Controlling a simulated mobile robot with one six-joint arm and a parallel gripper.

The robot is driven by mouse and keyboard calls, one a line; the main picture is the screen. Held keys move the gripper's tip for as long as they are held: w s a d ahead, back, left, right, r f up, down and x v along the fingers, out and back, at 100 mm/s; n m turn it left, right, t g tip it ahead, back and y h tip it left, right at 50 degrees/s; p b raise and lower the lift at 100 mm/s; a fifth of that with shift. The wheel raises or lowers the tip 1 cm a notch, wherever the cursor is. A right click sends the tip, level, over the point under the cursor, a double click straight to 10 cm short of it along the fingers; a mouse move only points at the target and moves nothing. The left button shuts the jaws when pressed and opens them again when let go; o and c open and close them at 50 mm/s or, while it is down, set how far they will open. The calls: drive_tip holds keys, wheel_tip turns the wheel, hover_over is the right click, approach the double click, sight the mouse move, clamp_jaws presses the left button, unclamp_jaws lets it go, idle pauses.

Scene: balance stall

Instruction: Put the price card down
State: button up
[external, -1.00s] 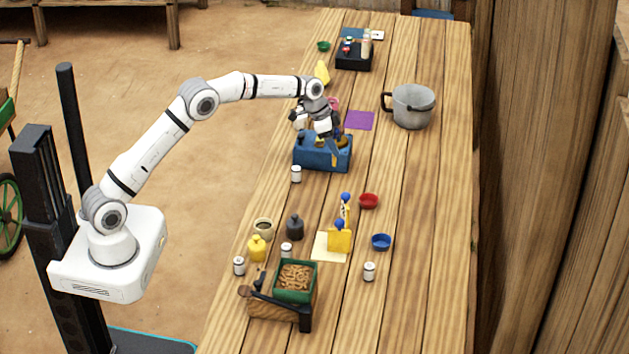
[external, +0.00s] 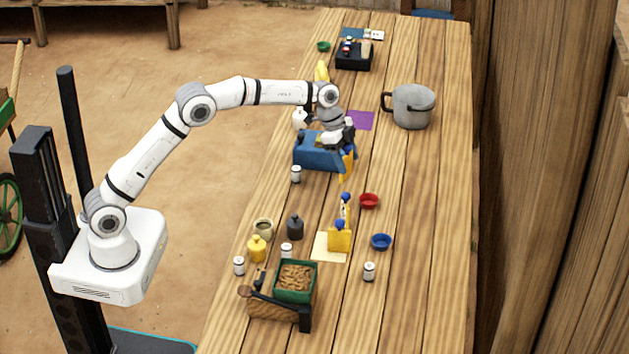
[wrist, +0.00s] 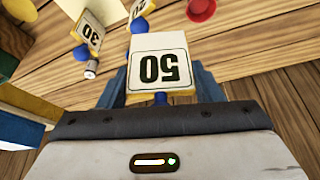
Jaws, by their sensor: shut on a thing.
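My gripper (external: 346,150) is shut on a yellow-edged price card (external: 346,168), beside the right end of the blue box (external: 312,158). In the wrist view the card (wrist: 160,68) shows a white face with "50" upside down and a blue knob at its near edge, between the fingers of my gripper (wrist: 160,85). I cannot tell whether its lower edge touches the table (external: 430,200). Two other price cards, one nearer the camera (external: 340,240) and one behind it (external: 345,207), stand by a cream mat (external: 322,250); the wrist view shows "30" (wrist: 90,28) on one.
A red bowl (external: 369,201) and a blue bowl (external: 381,242) stand right of the cards. A white jar (external: 296,174) stands in front of the blue box. A purple mat (external: 361,120) and a grey pot (external: 411,106) lie behind. Bare boards extend right of the box.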

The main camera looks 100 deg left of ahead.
drive_tip(key=d+m+g+h+b, duration=0.25)
drive_tip(key=d+m, duration=0.75)
drive_tip(key=d, duration=2)
drive_tip(key=shift+w+a+f+p, duration=0.15)
drive_tip(key=shift+f+p, duration=0.15)
drive_tip(key=shift+f, duration=2.2)
drive_tip(key=shift+a+f+p, duration=0.15)
drive_tip(key=shift+f+p, duration=0.1)
drive_tip(key=shift+f, duration=2.25)
drive_tip(key=shift+w+a+f+p, duration=0.15)
drive_tip(key=shift+f+p, duration=0.15)
drive_tip(key=shift+f, duration=2.2)
drive_tip(key=shift+s, duration=0.1)
drive_tip(key=shift+f, duration=0.15)
drive_tip(key=o, duration=0.7)
drive_tip(key=shift+h, duration=0.25)
drive_tip(key=shift+c, duration=0.2)
